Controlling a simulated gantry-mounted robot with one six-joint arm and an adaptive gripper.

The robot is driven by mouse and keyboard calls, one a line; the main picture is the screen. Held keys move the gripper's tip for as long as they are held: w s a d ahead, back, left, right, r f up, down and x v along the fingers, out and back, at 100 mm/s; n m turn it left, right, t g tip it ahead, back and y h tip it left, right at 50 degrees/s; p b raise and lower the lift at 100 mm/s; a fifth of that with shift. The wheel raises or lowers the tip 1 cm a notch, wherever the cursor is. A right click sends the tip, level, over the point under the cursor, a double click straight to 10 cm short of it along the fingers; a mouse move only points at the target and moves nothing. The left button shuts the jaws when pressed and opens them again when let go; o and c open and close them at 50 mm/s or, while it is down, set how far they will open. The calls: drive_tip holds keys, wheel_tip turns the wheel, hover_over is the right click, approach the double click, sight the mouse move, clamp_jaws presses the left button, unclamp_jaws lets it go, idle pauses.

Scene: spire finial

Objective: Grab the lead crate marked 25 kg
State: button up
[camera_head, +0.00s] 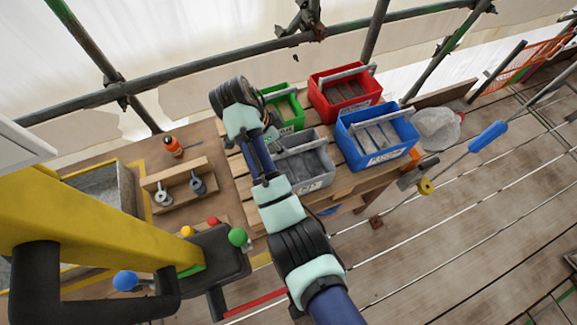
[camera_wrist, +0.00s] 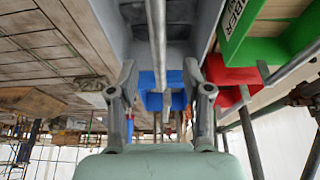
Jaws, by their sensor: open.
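Four-sided open crates stand together in the head view: a grey crate (camera_head: 322,178), a blue crate (camera_head: 372,158), a red crate (camera_head: 335,112) and a green crate (camera_head: 298,118). Their labels are too small to read there, so I cannot read which is marked 25 kg. My gripper (camera_wrist: 161,84) is open in the wrist view; my arm mostly hides it in the head view. The grey crate (camera_wrist: 178,32) fills the top of the wrist view. Its bar handle (camera_wrist: 157,45) lines up between my two fingers; I cannot tell whether they touch.
The crates stand on a wooden pallet (camera_head: 245,188). In the wrist view the green crate (camera_wrist: 236,25) is close on the right, with the red crate (camera_wrist: 240,76) beyond. An orange bottle (camera_head: 173,147) stands left. Scaffold tubes (camera_head: 200,66) run behind.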

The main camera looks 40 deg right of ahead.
sight(290, 150)
drive_tip(key=shift+s+x, duration=0.2)
drive_tip(key=shift+x, duration=0.75)
drive_tip(key=x, duration=0.5)
drive_tip(key=shift+s+d+f, duration=0.1)
drive_tip(key=shift+d+f, duration=0.15)
drive_tip(key=shift+d, duration=0.1)
clamp_jaws()
drive_tip(key=shift+r, duration=0.15)
